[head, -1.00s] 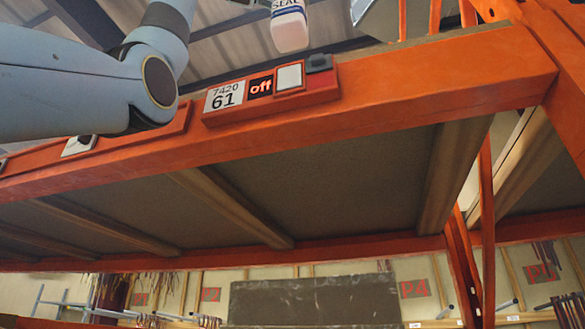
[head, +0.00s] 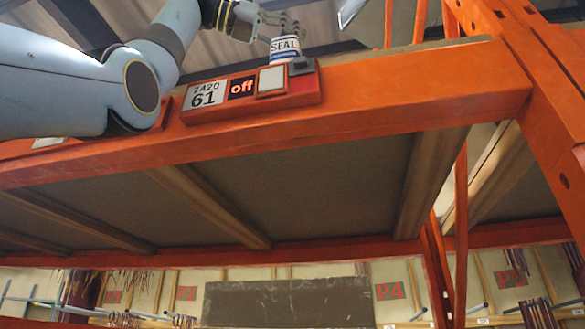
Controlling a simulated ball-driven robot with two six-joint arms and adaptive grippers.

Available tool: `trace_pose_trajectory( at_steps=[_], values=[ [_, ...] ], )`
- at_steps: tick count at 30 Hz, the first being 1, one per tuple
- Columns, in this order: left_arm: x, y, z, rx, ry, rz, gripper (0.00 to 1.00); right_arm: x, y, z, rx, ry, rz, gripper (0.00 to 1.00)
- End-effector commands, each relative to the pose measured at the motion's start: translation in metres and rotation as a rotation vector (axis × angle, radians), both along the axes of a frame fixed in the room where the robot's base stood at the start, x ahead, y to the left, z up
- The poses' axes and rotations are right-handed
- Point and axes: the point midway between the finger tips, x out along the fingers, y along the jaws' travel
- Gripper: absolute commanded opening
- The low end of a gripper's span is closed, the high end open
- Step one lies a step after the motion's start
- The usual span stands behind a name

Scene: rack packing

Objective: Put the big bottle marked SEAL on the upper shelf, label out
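The big bottle marked SEAL (head: 285,48) is upright at the top middle, white with blue bands. Its SEAL label faces me. Its base is hidden behind the front beam and button strip, so I cannot tell whether it touches the upper shelf (head: 430,44). My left gripper (head: 284,25) reaches in from the left at the bottle's top, its grey fingers around the top end and apparently shut on it. The exact contact is too small to see. My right gripper is out of view.
The orange front beam (head: 360,105) carries a strip with a 7420 61 label (head: 206,94), a red "off" display (head: 242,87) and a pale button (head: 271,79). An orange upright (head: 545,120) stands at the right. Below are wooden crossbars and a dark board (head: 290,303).

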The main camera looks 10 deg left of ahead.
Motion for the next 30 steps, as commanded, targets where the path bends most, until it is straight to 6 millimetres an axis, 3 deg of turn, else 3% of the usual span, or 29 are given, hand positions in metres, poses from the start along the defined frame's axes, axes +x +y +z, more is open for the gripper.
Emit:
trace_pose_trajectory(
  at_steps=[26, 30],
  values=[
    [-0.001, 0.0, -0.011, 0.0, -0.001, 0.0, 0.0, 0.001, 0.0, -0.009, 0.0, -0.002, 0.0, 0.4],
    [-0.001, 0.0, -0.01, 0.0, -0.001, 0.0, 0.2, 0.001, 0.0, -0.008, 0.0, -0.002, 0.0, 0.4]
  ],
)
